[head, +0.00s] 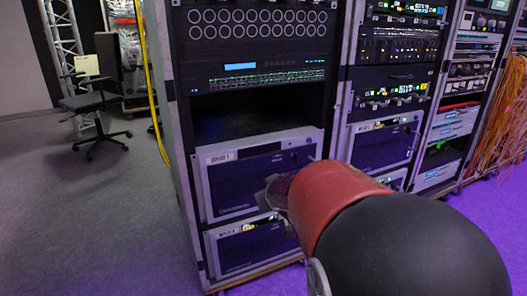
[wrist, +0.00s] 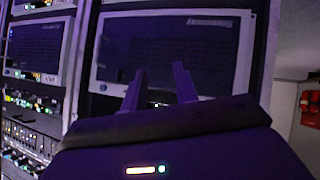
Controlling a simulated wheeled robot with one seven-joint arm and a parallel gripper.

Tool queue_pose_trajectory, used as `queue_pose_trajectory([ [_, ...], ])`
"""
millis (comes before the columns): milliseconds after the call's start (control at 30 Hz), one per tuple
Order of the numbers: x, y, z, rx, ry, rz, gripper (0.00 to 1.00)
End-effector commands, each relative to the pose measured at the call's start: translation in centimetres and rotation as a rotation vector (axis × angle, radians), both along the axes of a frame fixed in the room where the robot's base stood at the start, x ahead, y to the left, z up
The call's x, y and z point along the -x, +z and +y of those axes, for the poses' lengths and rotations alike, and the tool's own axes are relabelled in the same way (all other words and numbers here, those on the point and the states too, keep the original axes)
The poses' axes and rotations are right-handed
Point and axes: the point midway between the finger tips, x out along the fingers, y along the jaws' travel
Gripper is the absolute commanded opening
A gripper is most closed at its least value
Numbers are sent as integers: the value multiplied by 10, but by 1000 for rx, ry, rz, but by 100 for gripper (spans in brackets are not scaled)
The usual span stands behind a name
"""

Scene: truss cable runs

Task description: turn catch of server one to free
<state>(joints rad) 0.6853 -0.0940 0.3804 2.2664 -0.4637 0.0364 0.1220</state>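A server box (head: 240,185) with a light frame, dark mesh front and white label sits in the near rack, below an empty dark bay. I take it for server one, but its lettering is too small to read surely. A panel of the same kind (wrist: 165,45) fills the upper middle of the wrist view. My gripper (wrist: 160,67) is in front of that panel, its two fingers apart with nothing seen between them. In the head view my arm hides most of the gripper and the box's lower right. I cannot make out the catch or its position.
A similar box (head: 245,247) sits lower in the same rack (head: 180,130). More equipment racks stand to the right, with orange cables (head: 505,120) hanging at the far right. A chair (head: 95,105) and yellow cable (head: 150,90) stand left. The grey floor at left is open.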

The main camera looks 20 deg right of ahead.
Motion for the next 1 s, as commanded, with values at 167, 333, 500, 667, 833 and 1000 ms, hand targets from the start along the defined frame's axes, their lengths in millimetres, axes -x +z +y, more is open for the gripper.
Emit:
queue_pose_trajectory([
  [167,-56,-21,-64,-75,84,-185,29],
  [333,-76,-19,-116,-183,158,-430,29],
  [500,-72,-6,-152,-250,194,-623,29],
  [667,-71,0,-162,-268,210,-690,29],
  [833,-92,1,-161,-270,213,-694,29],
  [1000,-120,0,-161,-271,211,-693,29],
])
